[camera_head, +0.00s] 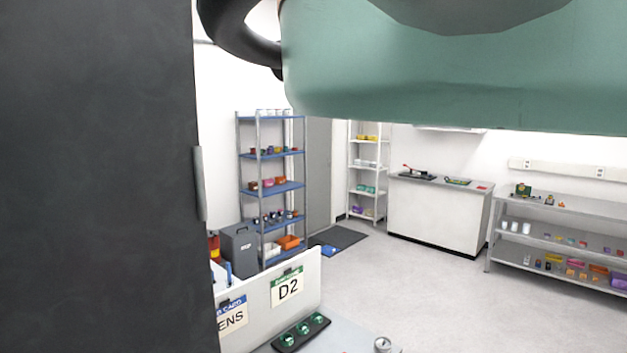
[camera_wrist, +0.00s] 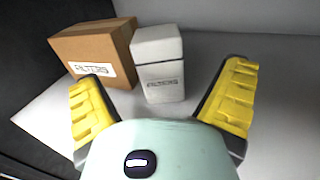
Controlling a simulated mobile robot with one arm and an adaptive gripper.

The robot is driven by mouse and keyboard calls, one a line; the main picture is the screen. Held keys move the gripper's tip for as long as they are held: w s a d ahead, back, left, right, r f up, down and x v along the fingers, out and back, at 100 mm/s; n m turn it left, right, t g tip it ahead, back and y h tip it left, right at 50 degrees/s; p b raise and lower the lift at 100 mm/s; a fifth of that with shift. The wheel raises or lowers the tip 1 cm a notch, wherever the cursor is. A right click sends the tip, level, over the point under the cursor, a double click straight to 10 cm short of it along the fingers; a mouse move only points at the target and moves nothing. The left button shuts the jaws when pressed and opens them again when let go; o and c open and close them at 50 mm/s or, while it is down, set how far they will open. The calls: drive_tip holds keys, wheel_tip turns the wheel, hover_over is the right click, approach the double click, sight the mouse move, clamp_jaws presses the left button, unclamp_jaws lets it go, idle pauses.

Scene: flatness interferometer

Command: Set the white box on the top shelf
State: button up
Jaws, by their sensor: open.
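The white box (camera_wrist: 158,48) stands upright in the wrist view, on a pale grey surface (camera_wrist: 275,115). It has a lid seam and a dark-lettered label on its front. My gripper (camera_wrist: 168,80) is open, with one yellow-padded finger to the left and one to the right of the box in the picture. The box appears beyond the fingers, with nothing held between them. In the head view neither the white box nor my gripper can be made out. I cannot tell which shelf the box stands on.
A brown cardboard box (camera_wrist: 95,48) stands close left of the white box. In the head view, a blue-shelved rack (camera_head: 272,187), a narrow white rack (camera_head: 368,141) and a grey shelf unit (camera_head: 570,212) stand across the room. A dark panel (camera_head: 100,180) fills the left.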

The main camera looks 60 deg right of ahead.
drive_tip(key=b+v, duration=0.4)
drive_tip(key=shift+s+f, duration=0.15)
drive_tip(key=shift+s+d+b, duration=0.1)
drive_tip(key=shift+s+b, duration=0.35)
drive_tip(key=shift+s, duration=0.15)
drive_tip(key=shift+r, duration=0.25)
